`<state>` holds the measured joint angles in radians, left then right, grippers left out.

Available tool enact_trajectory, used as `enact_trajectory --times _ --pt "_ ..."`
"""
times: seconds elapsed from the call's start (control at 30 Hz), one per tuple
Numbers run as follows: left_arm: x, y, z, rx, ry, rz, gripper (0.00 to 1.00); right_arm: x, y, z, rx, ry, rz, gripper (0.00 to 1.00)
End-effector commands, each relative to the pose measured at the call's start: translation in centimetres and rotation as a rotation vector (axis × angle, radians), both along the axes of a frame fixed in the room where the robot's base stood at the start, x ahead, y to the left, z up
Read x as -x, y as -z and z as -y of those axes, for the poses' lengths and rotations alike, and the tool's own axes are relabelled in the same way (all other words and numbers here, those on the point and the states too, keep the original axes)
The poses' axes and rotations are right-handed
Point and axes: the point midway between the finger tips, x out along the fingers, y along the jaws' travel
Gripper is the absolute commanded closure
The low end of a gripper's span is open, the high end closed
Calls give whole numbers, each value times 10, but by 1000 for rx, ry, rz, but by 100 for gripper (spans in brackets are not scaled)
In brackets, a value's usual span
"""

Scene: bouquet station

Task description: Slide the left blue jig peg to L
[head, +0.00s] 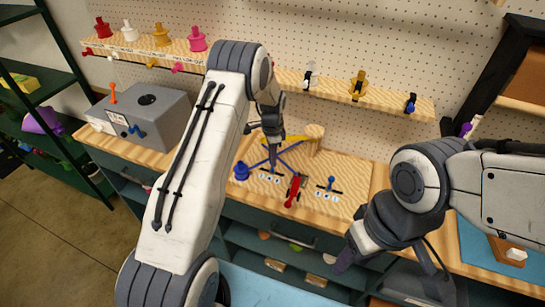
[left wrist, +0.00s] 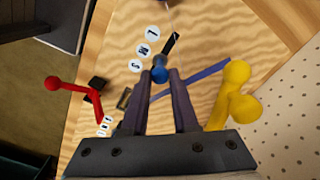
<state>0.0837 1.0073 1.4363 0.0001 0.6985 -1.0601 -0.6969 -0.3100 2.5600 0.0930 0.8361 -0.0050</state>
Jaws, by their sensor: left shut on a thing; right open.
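The left blue jig peg (left wrist: 160,73) sits between the fingertips of my left gripper (left wrist: 160,80) in the left wrist view. The fingers are shut on it. The peg is in a dark slot (left wrist: 173,42) that runs on past it toward the L end. White labels L (left wrist: 152,31), M (left wrist: 143,51) and S (left wrist: 135,66) lie beside the slot; the peg is nearest the S end. In the head view my left gripper (head: 272,158) points down over the left labels (head: 269,179) and hides the peg. My right gripper (head: 350,252) is open and empty, away from the jig.
A red-handled lever (head: 294,190) stands right of the left labels. A second blue peg (head: 331,183) is further right. A blue spool-shaped thing (head: 241,171) stands left. A yellow knobbed part (left wrist: 235,90) is close beside my left fingers. A blue strip (left wrist: 205,77) crosses the board.

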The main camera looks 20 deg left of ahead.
Motion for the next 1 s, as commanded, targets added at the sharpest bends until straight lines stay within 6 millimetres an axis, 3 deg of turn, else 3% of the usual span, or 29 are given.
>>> enact_trajectory --times 0.47,0.73,1.0 --pt "-1 -1 -1 0 0 2 100 0 0 0 0 0 0 50" --pt "-3 0 -33 -1 -3 5 100 0 13 0 0 2 0 50" --pt "-2 -2 -38 -3 -1 5 100 0 11 0 0 2 0 50"
